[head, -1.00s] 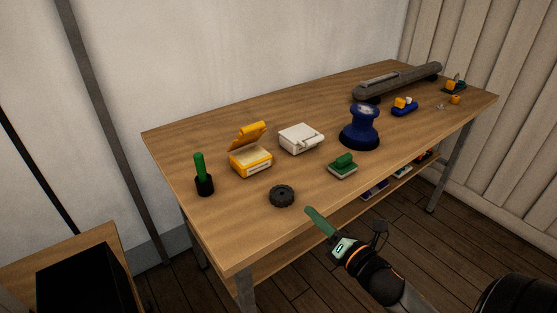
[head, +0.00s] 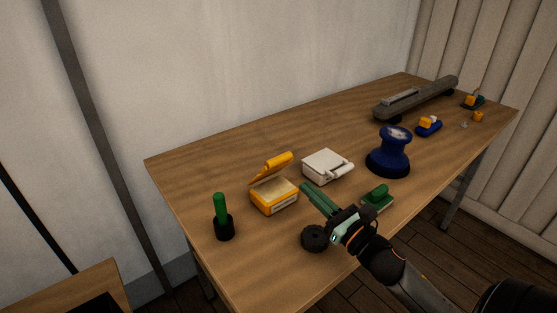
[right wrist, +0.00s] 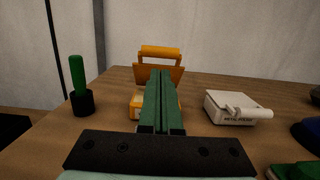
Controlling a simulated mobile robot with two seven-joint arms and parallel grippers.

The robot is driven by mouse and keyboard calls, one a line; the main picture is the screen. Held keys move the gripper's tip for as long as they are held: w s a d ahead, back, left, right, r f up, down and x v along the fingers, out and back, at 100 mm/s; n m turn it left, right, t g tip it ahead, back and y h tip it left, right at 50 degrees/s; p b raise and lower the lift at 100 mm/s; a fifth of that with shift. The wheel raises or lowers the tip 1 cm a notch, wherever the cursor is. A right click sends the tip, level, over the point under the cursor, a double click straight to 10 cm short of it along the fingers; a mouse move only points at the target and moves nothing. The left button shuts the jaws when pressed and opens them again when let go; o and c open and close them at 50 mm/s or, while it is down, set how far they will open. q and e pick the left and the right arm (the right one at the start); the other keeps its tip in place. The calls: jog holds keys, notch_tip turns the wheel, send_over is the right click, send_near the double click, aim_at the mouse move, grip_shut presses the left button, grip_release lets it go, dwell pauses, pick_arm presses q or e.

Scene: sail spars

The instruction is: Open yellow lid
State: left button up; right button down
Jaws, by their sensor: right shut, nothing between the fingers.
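The yellow box (head: 275,197) stands on the table, and its yellow lid (head: 272,167) is tilted up above it with a bar handle along the top edge. In the right wrist view the lid (right wrist: 158,73) rises behind my green fingers, which hide much of the box (right wrist: 138,104). My right gripper (head: 304,190) is shut and empty. Its fingers point toward the box from the front right, over the table near the black wheel. My left gripper is not in view.
A white box (head: 325,167) stands right of the yellow box. A green-handled tool in a black holder (head: 223,220) stands to the left. A black wheel (head: 314,238), a green block (head: 377,198) and a blue knob-shaped stand (head: 388,157) are near my right arm. The back left table is clear.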

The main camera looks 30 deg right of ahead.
aim_at(281, 160)
jog(key=w, duration=0.2)
jog(key=w+r, duration=0.1)
jog(key=w, duration=0.5)
jog(key=shift+w+a+r+p, duration=0.2)
jog(key=shift+a+r+p, duration=0.1)
jog(key=shift+r+p, duration=0.05)
jog(key=shift+w+a+r+p, duration=0.15)
jog(key=shift+w+r, duration=0.1)
jog(key=shift+w, duration=0.45)
jog(key=shift+w+d+r+p, duration=0.15)
jog(key=shift+w+r, duration=0.1)
jog(key=shift+w, duration=0.4)
jog(key=shift+a, duration=0.1)
jog(key=shift+w+a+r, duration=0.1)
jog(key=shift+w+r, duration=0.05)
jog(key=shift+w, duration=0.85)
jog(key=shift+w+a+r, duration=0.1)
jog(key=shift+w, duration=0.85)
